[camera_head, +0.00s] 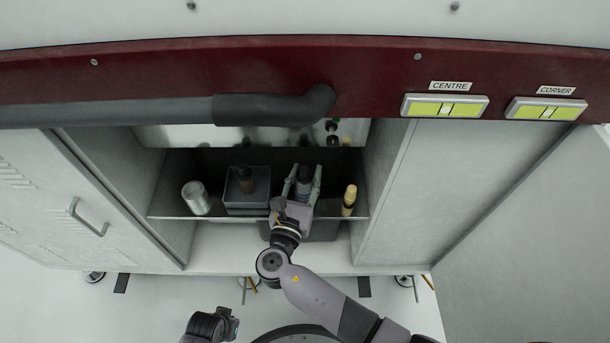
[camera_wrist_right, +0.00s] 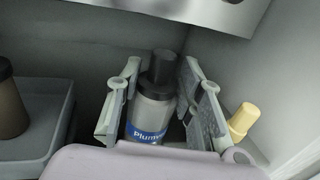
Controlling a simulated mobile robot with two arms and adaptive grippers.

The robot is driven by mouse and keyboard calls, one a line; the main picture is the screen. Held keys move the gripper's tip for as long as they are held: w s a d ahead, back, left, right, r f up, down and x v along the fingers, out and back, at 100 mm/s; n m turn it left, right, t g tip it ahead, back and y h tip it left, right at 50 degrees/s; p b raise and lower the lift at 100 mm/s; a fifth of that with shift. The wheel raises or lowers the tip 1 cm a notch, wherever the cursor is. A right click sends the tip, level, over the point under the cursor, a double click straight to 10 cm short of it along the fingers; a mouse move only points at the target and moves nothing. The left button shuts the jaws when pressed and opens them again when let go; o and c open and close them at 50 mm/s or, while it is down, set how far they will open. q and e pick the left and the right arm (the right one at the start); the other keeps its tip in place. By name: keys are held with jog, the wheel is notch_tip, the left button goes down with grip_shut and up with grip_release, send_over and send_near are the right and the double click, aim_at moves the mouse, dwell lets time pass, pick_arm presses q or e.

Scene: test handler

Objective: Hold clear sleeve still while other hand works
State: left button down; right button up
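I cannot surely pick out a clear sleeve. A pale, shiny grey cylinder (camera_head: 196,198) stands at the left end of the shelf in the head view. My right gripper (camera_head: 303,182) reaches into the cabinet, its fingers on either side of a grey bottle with a dark cap. In the right wrist view the bottle (camera_wrist_right: 152,108) has a blue label reading "Plum…", partly hidden by the gripper body. The right gripper's fingers (camera_wrist_right: 160,105) are spread, with a gap showing on the bottle's right. My left gripper (camera_head: 222,324) is low in the head view, away from the shelf; its fingers are unclear.
A grey tray (camera_head: 246,208) with a brown, dark-capped bottle (camera_wrist_right: 10,105) is left of the right gripper. A yellow-capped bottle (camera_head: 349,198) stands close on its right. Cabinet side walls and a dark red beam (camera_head: 380,75) with a thick grey pipe (camera_head: 265,108) bound the opening.

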jog(key=o, duration=0.4)
jog(key=v, duration=1.2)
